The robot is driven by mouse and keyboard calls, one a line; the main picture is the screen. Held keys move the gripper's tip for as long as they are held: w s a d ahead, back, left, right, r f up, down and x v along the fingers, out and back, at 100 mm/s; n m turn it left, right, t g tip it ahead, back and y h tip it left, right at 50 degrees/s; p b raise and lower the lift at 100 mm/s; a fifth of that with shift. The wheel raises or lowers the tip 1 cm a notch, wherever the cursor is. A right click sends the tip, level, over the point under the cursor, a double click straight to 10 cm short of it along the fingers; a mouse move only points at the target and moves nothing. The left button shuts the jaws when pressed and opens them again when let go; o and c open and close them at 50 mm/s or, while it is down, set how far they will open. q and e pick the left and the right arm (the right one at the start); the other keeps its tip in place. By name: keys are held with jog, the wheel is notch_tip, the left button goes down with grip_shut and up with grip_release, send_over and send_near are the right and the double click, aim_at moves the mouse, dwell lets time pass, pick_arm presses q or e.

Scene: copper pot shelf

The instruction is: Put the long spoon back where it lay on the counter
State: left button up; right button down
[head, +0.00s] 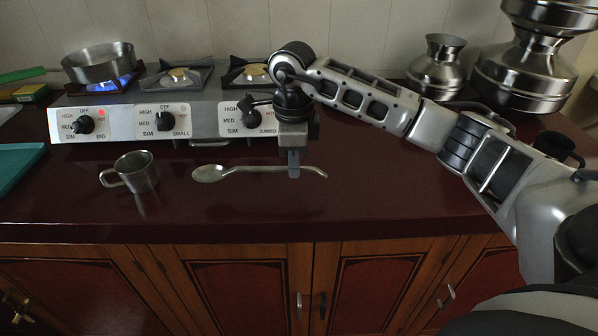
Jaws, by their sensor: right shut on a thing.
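The long spoon (245,170) is a metal spoon with its bowl to the left and a bent handle end to the right. My right gripper (293,170) points down over the counter and is shut on the spoon's handle. The spoon is level, above or on the dark red counter (390,205); I cannot tell whether it touches. The left gripper is not in view.
A metal mug (137,172) stands left of the spoon. The stove (190,115) is behind, with a pan (98,63) over a lit blue flame at left. Metal pots (530,70) and a dark cup (556,146) stand at right. The counter right of the spoon is clear.

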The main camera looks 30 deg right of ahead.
jog(key=shift+w+d+f, duration=0.1)
jog(key=shift+d+f, duration=0.35)
jog(key=shift+f, duration=0.1)
jog(key=shift+d+f+p, duration=0.2)
jog(key=shift+f, duration=0.35)
jog(key=shift+d+f+p, duration=0.15)
jog(key=shift+f, duration=1)
jog(key=shift+w+f, duration=0.1)
jog(key=shift+f, duration=0.15)
jog(key=c, duration=1.5)
grip_release()
